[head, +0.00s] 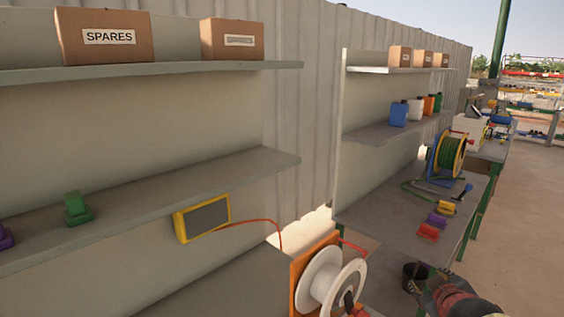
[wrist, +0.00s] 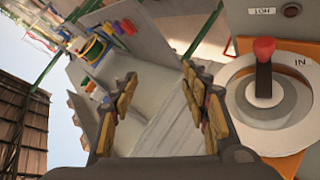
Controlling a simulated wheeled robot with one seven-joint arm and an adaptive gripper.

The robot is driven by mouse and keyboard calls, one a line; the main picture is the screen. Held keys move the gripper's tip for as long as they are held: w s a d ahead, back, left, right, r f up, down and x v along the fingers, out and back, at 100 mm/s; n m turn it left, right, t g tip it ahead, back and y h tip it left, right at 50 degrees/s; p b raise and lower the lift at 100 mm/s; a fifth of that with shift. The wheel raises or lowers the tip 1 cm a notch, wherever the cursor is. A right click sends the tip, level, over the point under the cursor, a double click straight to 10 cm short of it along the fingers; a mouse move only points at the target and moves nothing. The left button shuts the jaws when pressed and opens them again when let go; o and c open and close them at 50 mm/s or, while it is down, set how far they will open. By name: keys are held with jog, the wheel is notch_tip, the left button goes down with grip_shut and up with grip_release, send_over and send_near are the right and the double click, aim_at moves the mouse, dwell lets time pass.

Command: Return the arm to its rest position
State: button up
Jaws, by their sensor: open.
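My gripper (wrist: 160,76) shows in the wrist view with its two padded fingers spread apart and nothing between them. Beyond the fingers is a pale ribbed surface. Right of the fingers, a white dial with a black lever and red knob (wrist: 264,50) sits on an orange plate, and "IN" is marked on its face. The gripper looks apart from the knob. In the head view the white round part (head: 318,276) stands on its orange plate at the bottom.
Shelves (head: 150,197) at left hold a green block (head: 77,209), a yellow-framed panel (head: 203,217) and a SPARES box (head: 108,38). A bench (head: 385,207) at right carries a green cable reel (head: 450,154) and coloured blocks. Open floor lies far right.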

jog(key=s+a+f+m+g+y, duration=0.1)
jog(key=s+a+m+g, duration=0.1)
jog(key=s+a, duration=0.6)
jog(key=s+a+f+m+g+y+p, duration=0.1)
jog(key=s+a+m+g+y, duration=0.1)
jog(key=s+a, duration=0.6)
jog(key=s+m+g, duration=0.1)
jog(key=s, duration=0.5)
jog(key=shift+s+a+g+y, duration=0.15)
jog(key=shift+s+g+y, duration=0.15)
jog(key=shift+s, duration=0.1)
